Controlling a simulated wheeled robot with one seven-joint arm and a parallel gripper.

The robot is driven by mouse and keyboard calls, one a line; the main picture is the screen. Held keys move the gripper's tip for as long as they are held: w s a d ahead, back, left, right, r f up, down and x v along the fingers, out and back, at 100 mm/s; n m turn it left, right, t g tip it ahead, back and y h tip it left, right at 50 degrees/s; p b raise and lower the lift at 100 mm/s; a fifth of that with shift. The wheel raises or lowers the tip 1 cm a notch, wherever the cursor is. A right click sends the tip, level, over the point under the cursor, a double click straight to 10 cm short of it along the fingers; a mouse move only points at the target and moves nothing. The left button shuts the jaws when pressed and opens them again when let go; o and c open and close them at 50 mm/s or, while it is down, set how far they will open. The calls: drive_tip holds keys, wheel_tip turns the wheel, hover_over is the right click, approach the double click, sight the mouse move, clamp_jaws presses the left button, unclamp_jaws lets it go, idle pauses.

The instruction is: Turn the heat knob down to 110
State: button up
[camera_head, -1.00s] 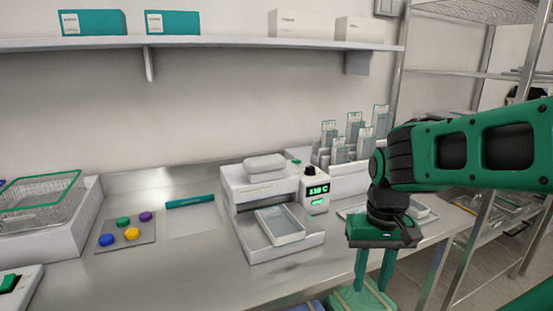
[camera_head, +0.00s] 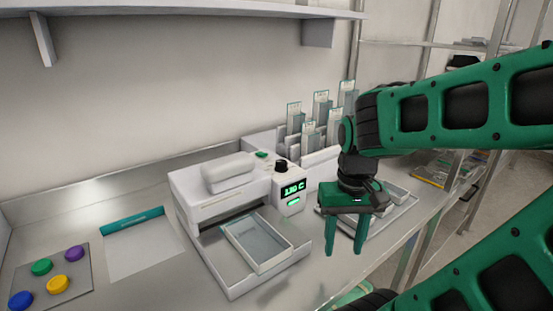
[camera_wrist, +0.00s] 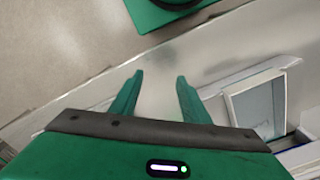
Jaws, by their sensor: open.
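The heat knob (camera_head: 281,165) is a small black dial on top of the white control box of the sealing machine (camera_head: 205,185). Below it, a display (camera_head: 293,188) glows green and seems to read 130 °C, though the digits are small. My gripper (camera_head: 344,250) is open and empty, pointing down, to the right of and nearer than the knob. It is apart from the machine. In the wrist view my gripper (camera_wrist: 160,85) shows two spread green fingers with nothing between them. The knob does not show in the wrist view.
Upright pouches (camera_head: 320,108) stand in a rack behind the knob. A tray (camera_head: 385,218) lies right of the machine. A mat with coloured discs (camera_head: 57,284) is at left. A shelf (camera_head: 180,14) hangs above.

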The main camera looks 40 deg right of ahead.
drive_tip(key=shift+o, duration=0.2)
drive_tip(key=d+r, duration=0.1)
drive_tip(key=w+d+r, duration=0.1)
drive_tip(key=r, duration=0.1)
drive_tip(key=shift+w+m+h, duration=0.15)
drive_tip(key=shift+m+h, duration=0.25)
drive_tip(key=m+t+h, duration=0.2)
drive_tip(key=m+h, duration=0.2)
drive_tip(key=m, duration=0.3)
approach(281, 161)
drive_tip(key=shift+g+y, duration=0.3)
drive_tip(key=x, duration=0.8)
drive_tip(key=shift+w+d+f, duration=0.1)
drive_tip(key=shift+w+d, duration=0.1)
drive_tip(key=c, duration=1)
